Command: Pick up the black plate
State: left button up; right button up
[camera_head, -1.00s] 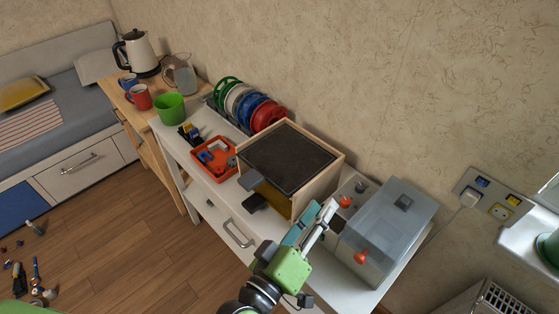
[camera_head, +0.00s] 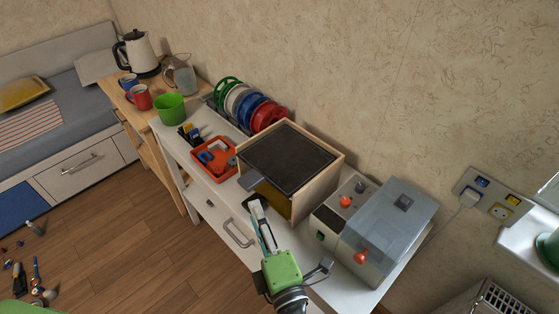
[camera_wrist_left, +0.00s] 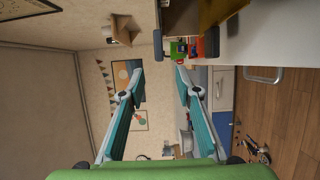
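The black plate (camera_head: 288,157) is a dark square sheet lying flat on top of a light wooden box (camera_head: 325,178) on the white cabinet. My left gripper (camera_head: 255,207) is low at the front of the box, below the plate's level and apart from it. In the left wrist view its two fingers (camera_wrist_left: 158,76) are spread, with nothing held between them. Small dark pieces (camera_wrist_left: 157,44) show just past the fingertips; I cannot tell what they belong to. My right gripper is not in view.
A grey machine with a clear cover (camera_head: 390,225) and red knobs stands right of the box. A red tray (camera_head: 212,175) and a rack of spools (camera_head: 256,112) stand left of and behind it. A drawer handle (camera_head: 237,234) is below. The wall is close behind.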

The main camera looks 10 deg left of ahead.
aim_at(249, 191)
pick_arm(q)
jog(key=b+x, duration=0.1)
jog(key=x, duration=0.9)
jog(key=shift+w, duration=0.45)
grip_shut()
